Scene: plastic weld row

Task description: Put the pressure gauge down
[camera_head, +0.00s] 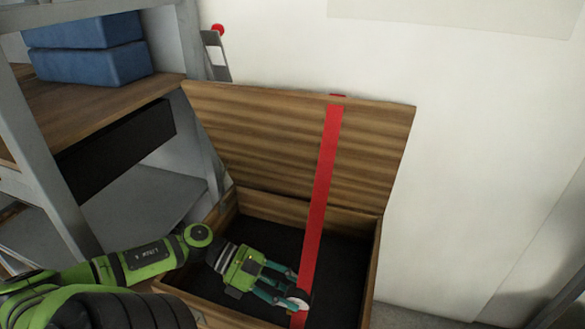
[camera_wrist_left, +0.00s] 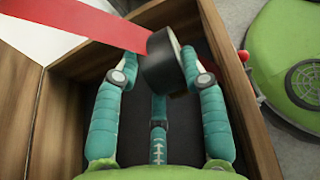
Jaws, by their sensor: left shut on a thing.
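The pressure gauge (camera_wrist_left: 164,62) is a dark round body held between the fingertips of my left gripper (camera_wrist_left: 158,75). In the head view the gauge (camera_head: 298,298) shows a pale face at the end of my left gripper (camera_head: 293,292). The gripper is shut on it, over the inside of an open wooden box (camera_head: 230,213). The gauge is above the dark box floor; its exact height I cannot tell. My right gripper is not in view.
A red strap (camera_head: 321,190) runs from the raised lid (camera_head: 270,135) down across the box opening, right beside the gauge. A metal shelf unit with blue boxes (camera_head: 90,62) stands at left. A white wall is behind. The dark box floor (camera_head: 335,255) looks empty.

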